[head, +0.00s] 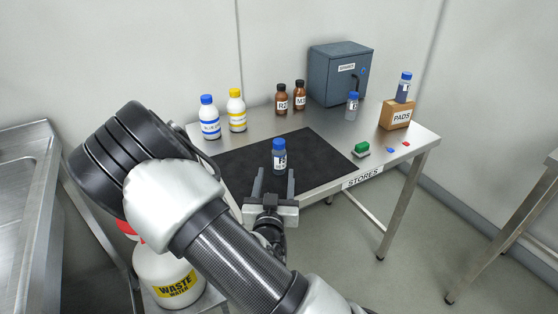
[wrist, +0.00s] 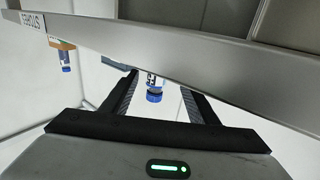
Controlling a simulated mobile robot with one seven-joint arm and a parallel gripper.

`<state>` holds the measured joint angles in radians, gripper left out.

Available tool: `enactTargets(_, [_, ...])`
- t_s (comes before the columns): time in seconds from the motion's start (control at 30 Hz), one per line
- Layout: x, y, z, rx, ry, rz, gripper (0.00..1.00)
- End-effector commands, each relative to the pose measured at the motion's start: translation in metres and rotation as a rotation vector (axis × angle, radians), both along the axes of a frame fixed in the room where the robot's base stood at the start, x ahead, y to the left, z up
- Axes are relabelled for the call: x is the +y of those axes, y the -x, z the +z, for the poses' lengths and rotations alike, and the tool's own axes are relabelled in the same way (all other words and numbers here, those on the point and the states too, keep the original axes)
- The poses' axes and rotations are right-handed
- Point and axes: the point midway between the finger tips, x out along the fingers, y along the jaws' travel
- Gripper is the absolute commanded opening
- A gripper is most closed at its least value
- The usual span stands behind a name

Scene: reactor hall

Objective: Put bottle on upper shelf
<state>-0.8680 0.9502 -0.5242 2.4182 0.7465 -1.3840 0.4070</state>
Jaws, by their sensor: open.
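A small bottle (head: 279,157) with a blue cap and a white label stands upright on the black mat (head: 234,165), near the front edge of the steel table. My gripper (head: 275,180) is open, with its two fingers pointing at this bottle from the front. In the wrist view the bottle (wrist: 154,89) shows between the open fingers (wrist: 160,96), seemingly beyond the tips; I cannot tell the exact gap. Similar blue-capped bottles stand at the right, one on the table (head: 352,107) and one on the PADS box (head: 403,88). I see no clear upper shelf.
A blue-grey cabinet (head: 338,73) stands at the back. White bottles with blue (head: 209,119) and yellow (head: 236,111) caps and two brown bottles (head: 281,100) stand along the rear. The mat around the bottle is clear.

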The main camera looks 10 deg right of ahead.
Motion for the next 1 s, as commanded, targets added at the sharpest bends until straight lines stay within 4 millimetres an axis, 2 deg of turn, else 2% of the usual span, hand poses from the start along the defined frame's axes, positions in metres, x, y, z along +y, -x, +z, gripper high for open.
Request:
enactTargets(0.1, [-0.004, -0.016, 0.000, -0.001, 0.000, 0.000, 0.54])
enactTargets(0.37, [-0.012, -0.034, 0.001, -0.001, 0.000, -0.001, 0.54])
enactTargets(0.6, [-0.023, -0.067, 0.004, 0.000, 0.000, -0.001, 0.54])
enactTargets(0.9, [-0.025, -0.073, 0.004, 0.001, 0.000, 0.000, 0.54])
enactTargets(0.93, [-0.025, -0.073, 0.004, 0.001, 0.000, 0.000, 0.52])
enactTargets(1.0, [-0.025, -0.073, 0.004, 0.001, 0.000, 0.000, 0.41])
